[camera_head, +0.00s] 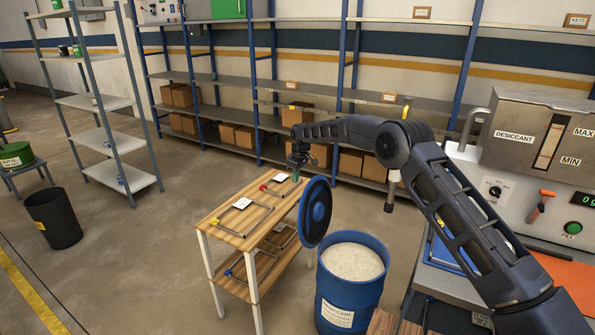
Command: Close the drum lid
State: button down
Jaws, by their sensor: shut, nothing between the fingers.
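The blue drum (338,298) stands open at the lower middle, with pale granular fill showing inside and a white DESICCANT label on its front. The round blue lid (315,212) with a dark rim stands nearly upright at the drum's left side, its lower edge close to the drum's rim. Whether the lid is hinged to the drum cannot be told. My gripper (296,168) is shut and empty, above the wooden table's far right end, just left of and above the lid's top. Contact with the lid is not visible.
A two-tier wooden table (222,215) with clamp-like tools stands left of the lid. A DESICCANT machine (535,150) stands at the right. Shelves (215,80) with cardboard boxes line the back wall. A black bin (53,218) stands at far left; floor between is clear.

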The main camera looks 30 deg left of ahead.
jog(key=shift+d+f, duration=1.45)
jog(key=shift+d, duration=0.3)
jog(key=shift+d, duration=0.15)
